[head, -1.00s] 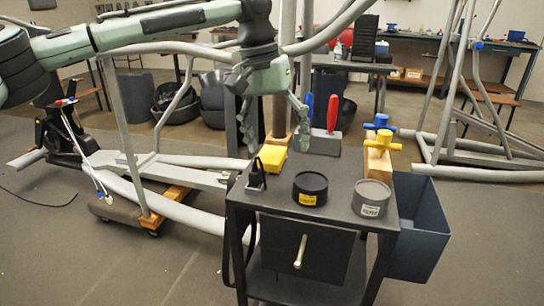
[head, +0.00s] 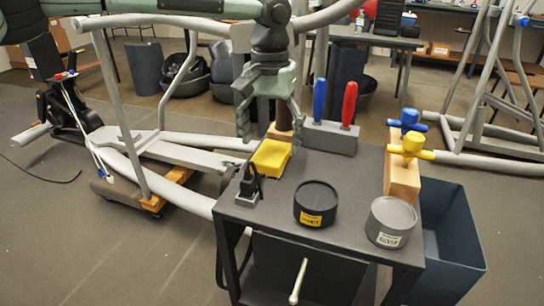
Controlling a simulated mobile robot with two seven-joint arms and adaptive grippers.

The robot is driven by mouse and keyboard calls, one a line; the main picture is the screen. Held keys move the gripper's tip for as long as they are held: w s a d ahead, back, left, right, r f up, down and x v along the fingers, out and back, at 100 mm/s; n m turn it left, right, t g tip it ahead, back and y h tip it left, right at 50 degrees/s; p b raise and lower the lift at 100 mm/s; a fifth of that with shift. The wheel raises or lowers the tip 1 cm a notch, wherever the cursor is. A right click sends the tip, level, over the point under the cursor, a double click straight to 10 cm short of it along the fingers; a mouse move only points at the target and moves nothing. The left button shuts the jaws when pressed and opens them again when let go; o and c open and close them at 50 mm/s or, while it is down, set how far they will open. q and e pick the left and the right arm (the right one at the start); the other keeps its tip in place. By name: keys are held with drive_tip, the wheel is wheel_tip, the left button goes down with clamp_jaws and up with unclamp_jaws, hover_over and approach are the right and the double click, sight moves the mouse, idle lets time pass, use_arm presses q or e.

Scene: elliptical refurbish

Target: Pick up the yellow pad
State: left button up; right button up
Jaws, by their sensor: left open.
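The yellow pad (head: 270,159) lies on the dark top of the small work table (head: 345,170), near its back left edge. My left gripper (head: 267,130) points down just above and behind the pad in the head view. Its two fingers are spread apart, one over each side of the pad, and nothing is between them. I cannot tell whether the fingertips touch the pad. My right gripper is not in view.
A grey block with a blue and a red handle (head: 330,136) stands close right of the gripper. A black plug-like item (head: 248,187) sits just in front of the pad.

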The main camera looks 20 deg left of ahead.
sight(271, 151)
use_arm(q)
wheel_tip(271, 151, down, 3)
drive_tip(key=shift+d+f, duration=0.15)
drive_tip(key=shift+f, duration=0.05)
drive_tip(key=c, duration=1.1)
drive_tip(key=shift+r, duration=0.1)
wheel_tip(271, 151, up, 4)
drive_tip(key=shift+s+d+r, duration=0.1)
drive_tip(key=shift+s+r, duration=0.05)
drive_tip(key=s+d+r, duration=0.5)
drive_tip(key=s+r, duration=0.1)
drive_tip(key=s, duration=0.3)
drive_tip(key=shift+s+d+r, duration=0.25)
drive_tip(key=shift+s+d, duration=0.1)
